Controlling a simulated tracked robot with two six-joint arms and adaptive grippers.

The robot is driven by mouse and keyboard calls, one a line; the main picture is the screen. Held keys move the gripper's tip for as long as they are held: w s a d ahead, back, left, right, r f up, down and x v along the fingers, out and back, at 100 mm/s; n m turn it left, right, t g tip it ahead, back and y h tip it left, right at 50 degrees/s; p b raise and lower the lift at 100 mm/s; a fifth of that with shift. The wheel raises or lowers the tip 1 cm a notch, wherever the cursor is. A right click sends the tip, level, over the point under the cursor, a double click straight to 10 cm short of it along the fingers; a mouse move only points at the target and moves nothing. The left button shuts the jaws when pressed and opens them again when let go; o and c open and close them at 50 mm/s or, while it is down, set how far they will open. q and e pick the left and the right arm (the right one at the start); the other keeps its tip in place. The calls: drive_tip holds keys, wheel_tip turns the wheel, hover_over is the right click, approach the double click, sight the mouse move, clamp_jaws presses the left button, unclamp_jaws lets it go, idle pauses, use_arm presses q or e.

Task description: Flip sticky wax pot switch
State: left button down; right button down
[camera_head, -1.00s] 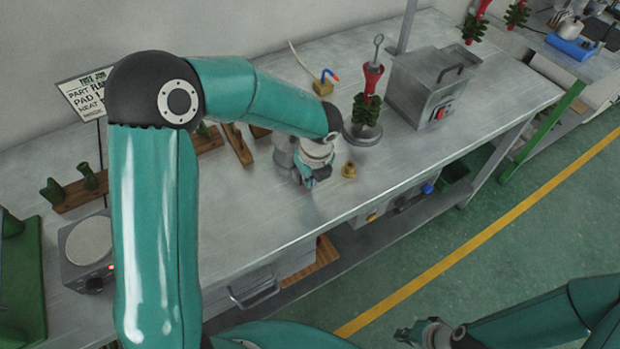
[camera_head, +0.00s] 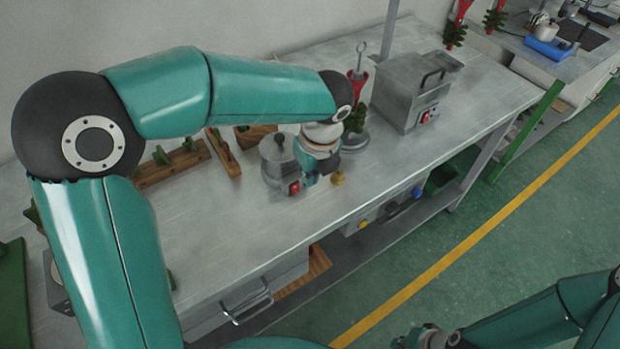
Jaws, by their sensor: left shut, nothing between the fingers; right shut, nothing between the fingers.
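A small grey lidded pot (camera_head: 274,165), apparently the sticky wax pot, stands on the metal bench. Its red switch (camera_head: 294,188) faces the front edge of the bench. My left gripper (camera_head: 311,179) is shut and empty, pointing down just right of the switch. I cannot tell whether it touches the switch. The arm and wrist hide part of the pot's right side. My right gripper (camera_head: 425,338) is shut and empty, low in the view over the floor, away from the bench.
A larger metal box (camera_head: 398,92) with a handle and its own red switch (camera_head: 428,116) stands further right. The front of the bench is clear.

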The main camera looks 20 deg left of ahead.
use_arm(q)
drive_tip(key=f+b, duration=0.1)
drive_tip(key=b, duration=0.4)
drive_tip(key=shift+d+f+h, duration=0.15)
drive_tip(key=shift+h, duration=0.15)
drive_tip(key=shift+f, duration=0.1)
approach(299, 199)
drive_tip(key=d+f, duration=0.1)
drive_tip(key=s+f, duration=0.1)
drive_tip(key=f, duration=0.1)
drive_tip(key=d+f+b, duration=0.1)
drive_tip(key=f, duration=0.1)
drive_tip(key=shift+s+d+f, duration=0.2)
drive_tip(key=shift+d+f, duration=0.05)
drive_tip(key=shift+d, duration=0.15)
drive_tip(key=w+a, duration=0.1)
drive_tip(key=a+p, duration=0.1)
drive_tip(key=shift+w+a+f, duration=0.3)
drive_tip(key=shift+w+f, duration=0.05)
drive_tip(key=shift+w, duration=0.05)
drive_tip(key=shift+w+a+f, duration=0.1)
drive_tip(key=shift+w+a, duration=0.15)
drive_tip(key=shift+a, duration=0.1)
